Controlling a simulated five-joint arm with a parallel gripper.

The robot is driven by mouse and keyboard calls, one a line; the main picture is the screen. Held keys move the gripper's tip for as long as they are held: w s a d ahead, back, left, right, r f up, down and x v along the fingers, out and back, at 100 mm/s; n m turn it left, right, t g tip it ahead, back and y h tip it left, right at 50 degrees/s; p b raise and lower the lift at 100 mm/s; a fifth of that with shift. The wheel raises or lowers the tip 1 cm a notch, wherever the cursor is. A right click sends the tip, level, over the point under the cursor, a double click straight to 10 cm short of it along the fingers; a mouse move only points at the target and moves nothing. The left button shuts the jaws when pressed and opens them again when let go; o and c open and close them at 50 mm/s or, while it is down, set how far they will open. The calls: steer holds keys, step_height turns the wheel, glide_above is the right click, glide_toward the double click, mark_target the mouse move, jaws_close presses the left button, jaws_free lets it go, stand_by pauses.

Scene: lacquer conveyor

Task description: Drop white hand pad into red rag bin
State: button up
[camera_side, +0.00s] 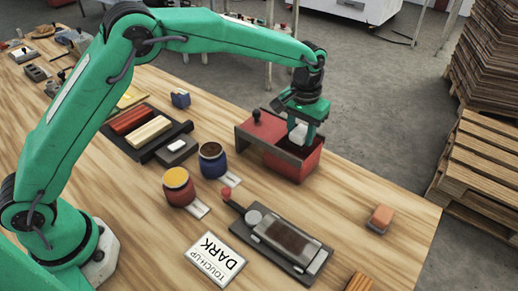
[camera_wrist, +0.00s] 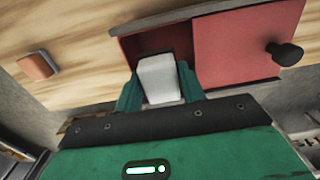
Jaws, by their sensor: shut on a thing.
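The white hand pad (camera_side: 298,133) is held in my gripper (camera_side: 300,128), above the open part of the red rag bin (camera_side: 292,165). In the wrist view the white pad (camera_wrist: 160,80) sits between the two green fingers of my gripper (camera_wrist: 160,90), which are shut on it. Behind the pad, the open part of the red bin (camera_wrist: 124,52) shows a dark inside. A red lid with a black knob (camera_wrist: 284,54) covers the other part of the bin. How far the pad's lower end is from the bin's opening is hard to tell.
An orange block (camera_side: 380,217) lies on the table right of the bin. Bare wood lies around the bin's right side.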

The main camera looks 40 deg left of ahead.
steer(key=shift+f, duration=0.3)
steer(key=o, duration=1)
steer(key=shift+o, duration=0.2)
steer(key=shift+r, duration=0.1)
steer(key=shift+r, duration=3.85)
